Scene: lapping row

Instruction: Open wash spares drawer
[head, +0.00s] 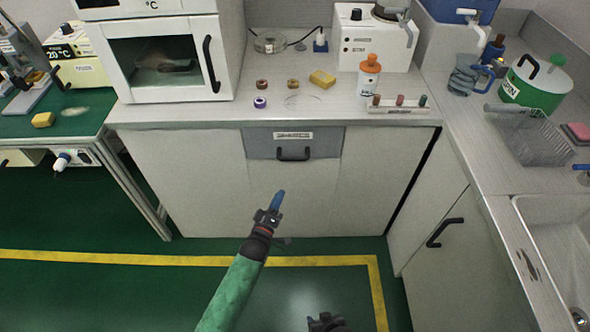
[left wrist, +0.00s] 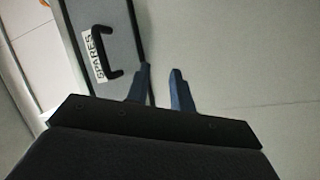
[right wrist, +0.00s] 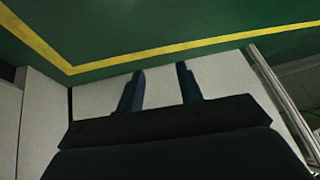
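The wash spares drawer (head: 262,145) is a grey front under the middle counter, with a white label and a black bar handle (head: 293,154). The drawer looks shut. In the left wrist view the drawer (left wrist: 107,22) shows its SPARES label and the handle (left wrist: 107,64). My left gripper (head: 279,198) is in front of the cabinet, below the handle and apart from it. Its blue fingers (left wrist: 160,80) are apart with nothing between them. My right gripper (head: 326,322) is low at the bottom edge of the head view. Its fingers (right wrist: 160,82) are apart and empty.
The counter (head: 225,114) above carries a white oven (head: 160,60), an orange-capped bottle (head: 368,75) and small items. A side cabinet with a black handle (head: 445,232) and a sink (head: 560,230) stand at right. Green floor in front is clear, with yellow lines (head: 180,259).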

